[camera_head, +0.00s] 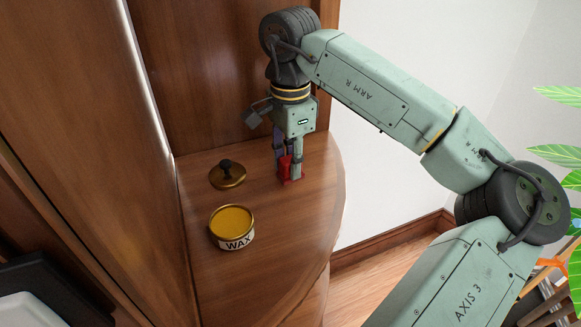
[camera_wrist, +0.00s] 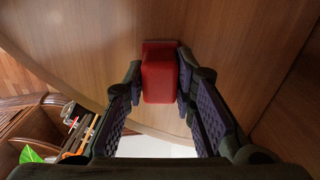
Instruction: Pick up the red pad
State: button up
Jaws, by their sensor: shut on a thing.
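The red pad (camera_head: 286,166) is a small red block on the wooden shelf, near its right side. It also shows in the wrist view (camera_wrist: 160,76), between the two fingers, with a wider red part at its far end. My gripper (camera_head: 289,172) points down at the shelf and is shut on the red pad; its fingertips also show in the wrist view (camera_wrist: 160,80). The pad's lower end appears at or very close to the shelf surface; I cannot tell whether it touches. Part of the pad is hidden by the fingers.
On the wooden shelf (camera_head: 285,235), an open wax tin (camera_head: 232,238) stands to the front left of my gripper. A round brass lid with a dark knob (camera_head: 227,174) lies left of the gripper. A wooden panel (camera_head: 215,70) rises behind. The shelf's curved edge is at the right.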

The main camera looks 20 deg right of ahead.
jog(key=shift+r, duration=0.1)
grip_shut()
jog(key=shift+r, duration=0.6)
notch_tip(320, 180, up, 2)
jog(key=shift+r+b, duration=0.1)
jog(key=shift+b, duration=0.5)
jog(key=s+b, duration=0.1)
jog(key=s, duration=0.4)
jog(key=s+d+r+b, duration=0.1)
jog(key=s, duration=1)
jog(key=shift+d+r+b, duration=0.15)
jog(key=shift+r+b, duration=0.05)
jog(key=shift+b, duration=0.2)
jog(key=shift+o, duration=2.1)
grip_release()
jog(key=c, duration=0.5)
